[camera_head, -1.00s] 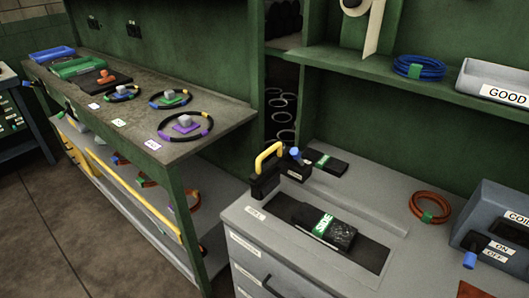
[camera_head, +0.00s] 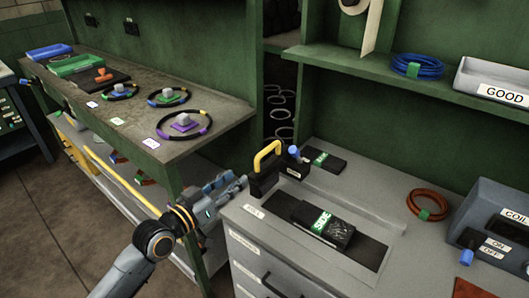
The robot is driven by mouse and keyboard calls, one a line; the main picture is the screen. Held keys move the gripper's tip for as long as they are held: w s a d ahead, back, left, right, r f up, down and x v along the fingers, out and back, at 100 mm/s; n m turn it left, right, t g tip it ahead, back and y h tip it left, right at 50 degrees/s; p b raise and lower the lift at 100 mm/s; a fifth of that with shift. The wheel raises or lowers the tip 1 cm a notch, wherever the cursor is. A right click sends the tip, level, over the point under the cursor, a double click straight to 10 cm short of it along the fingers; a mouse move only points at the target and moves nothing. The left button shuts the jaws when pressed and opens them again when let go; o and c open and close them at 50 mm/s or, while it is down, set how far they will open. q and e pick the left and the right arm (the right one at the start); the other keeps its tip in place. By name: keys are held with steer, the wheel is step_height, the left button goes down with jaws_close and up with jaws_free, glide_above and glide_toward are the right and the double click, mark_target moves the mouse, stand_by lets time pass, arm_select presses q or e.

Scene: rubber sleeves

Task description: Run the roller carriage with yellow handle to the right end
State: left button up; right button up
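The roller carriage is a black block (camera_head: 263,186) with an upright yellow handle (camera_head: 267,155). It stands at the left end of the dark recessed bed (camera_head: 372,252) in the grey bench top. A blue-tipped knob (camera_head: 293,151) rises at its far side. A black pad with a green "SIDE" label (camera_head: 338,236) lies on the bed, to the right of the carriage. My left gripper (camera_head: 238,182) is at the bench's left edge, just left of the carriage and apart from the handle. Its fingertips look spread and empty. My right gripper is not in view.
An orange coil (camera_head: 428,204) and a grey box with switches (camera_head: 492,230) stand on the right. A green shelf (camera_head: 450,85) overhangs the back. A workbench (camera_head: 150,128) with several rings is at left.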

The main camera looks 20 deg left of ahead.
mark_target(259, 157)
arm_select(q)
steer(key=x, duration=0.4)
steer(key=p+x, duration=0.1)
steer(key=x, duration=0.9)
steer(key=shift+a+r+p, duration=0.15)
steer(key=shift+r+p, duration=0.2)
steer(key=shift+r, duration=0.05)
steer(key=shift+c, duration=0.2)
jaws_close()
